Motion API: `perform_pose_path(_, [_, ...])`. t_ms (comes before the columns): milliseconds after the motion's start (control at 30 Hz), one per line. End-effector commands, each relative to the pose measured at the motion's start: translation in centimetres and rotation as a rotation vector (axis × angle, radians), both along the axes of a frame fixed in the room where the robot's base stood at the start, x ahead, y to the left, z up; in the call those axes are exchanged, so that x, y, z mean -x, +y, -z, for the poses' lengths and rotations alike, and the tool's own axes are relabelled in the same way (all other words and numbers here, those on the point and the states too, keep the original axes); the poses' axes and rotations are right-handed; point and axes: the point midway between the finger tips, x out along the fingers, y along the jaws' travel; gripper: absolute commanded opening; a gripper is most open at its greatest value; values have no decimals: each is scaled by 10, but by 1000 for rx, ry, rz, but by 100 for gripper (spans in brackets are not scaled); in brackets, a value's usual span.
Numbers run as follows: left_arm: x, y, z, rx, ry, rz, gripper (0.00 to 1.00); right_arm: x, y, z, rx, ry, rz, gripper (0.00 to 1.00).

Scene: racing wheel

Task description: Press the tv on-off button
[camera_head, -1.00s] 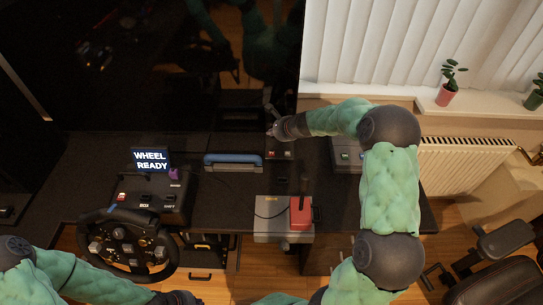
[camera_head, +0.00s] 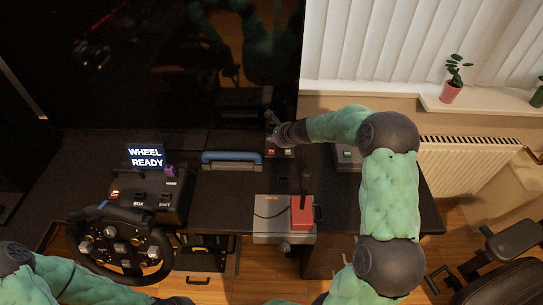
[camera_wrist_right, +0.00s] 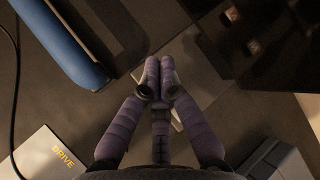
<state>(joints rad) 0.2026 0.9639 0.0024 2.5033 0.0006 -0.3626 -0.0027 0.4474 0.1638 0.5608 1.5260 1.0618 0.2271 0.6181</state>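The TV is the large black screen (camera_head: 150,60) at the upper left of the head view, with dim reflections in it. A small box with red buttons (camera_head: 279,153) sits on the desk below the screen's right part. Which button is the TV's on-off button I cannot tell. My right gripper (camera_head: 271,130) is just above and behind this box; contact cannot be judged. In the right wrist view its fingers (camera_wrist_right: 160,75) are together and empty, over a pale panel partly hidden behind them. My left gripper is at the bottom edge, mostly cut off (camera_head: 178,301).
A blue-handled case (camera_head: 231,160) lies left of the button box. A steering wheel (camera_head: 120,245) and "WHEEL READY" display (camera_head: 145,156) stand further left. A box with a red block and lever (camera_head: 302,212) is in front. Another grey box (camera_head: 346,156) is partly behind my right arm.

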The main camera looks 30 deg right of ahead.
Motion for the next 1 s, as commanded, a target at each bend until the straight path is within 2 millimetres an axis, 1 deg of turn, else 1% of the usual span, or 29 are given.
perform_pose_path(33, [0,0,11,0,0,0,0,0,0,12,0,0,0,0])
perform_pose_path(100, [0,0,19,0,0,0,0,0,0,20,0,0,0,0])
perform_pose_path(300, [0,0,35,0,0,0,0,0,0,36,0,-1,1,0])
perform_pose_path(433, [0,0,38,0,0,0,0,0,0,39,0,-1,1,0])
perform_pose_path(1000, [0,0,37,0,0,0,0,0,0,38,0,0,0,0])
